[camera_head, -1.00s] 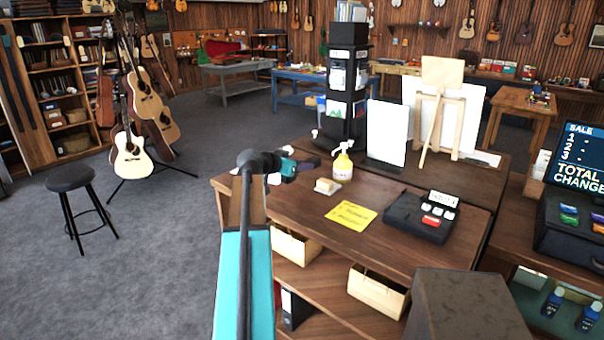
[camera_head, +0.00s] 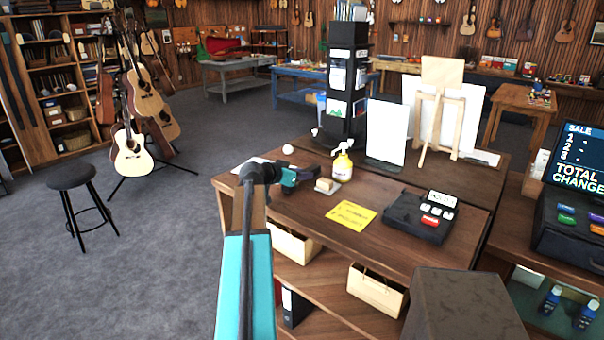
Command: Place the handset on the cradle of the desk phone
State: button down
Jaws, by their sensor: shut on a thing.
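The desk phone (camera_head: 420,216) is a black box on the wooden counter, right of the yellow sheet. It has a small tilted display, white keys and a red key. The left part of its top looks bare, with no handset on it. My gripper (camera_head: 302,174) is over the counter's left part, left of the phone and well apart from it. It is shut on a small dark thing, which I take to be the handset (camera_head: 313,170). My arm and gripper hide much of it, so its shape and tilt are unclear.
Behind stand a dark rack (camera_head: 346,90) and a white panel (camera_head: 386,132). The counter's front middle (camera_head: 400,252) is clear.

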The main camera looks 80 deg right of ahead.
jog(key=shift+f, duration=0.15)
jog(key=c, duration=1.4)
grip_release()
jog(key=shift+o, duration=0.2)
jog(key=shift+r, duration=0.2)
jog(key=shift+w+a, duration=0.15)
jog(key=shift+a, duration=0.1)
jog(key=b+v, duration=0.3)
jog(key=v, duration=0.8)
jog(key=shift+a+r, duration=0.15)
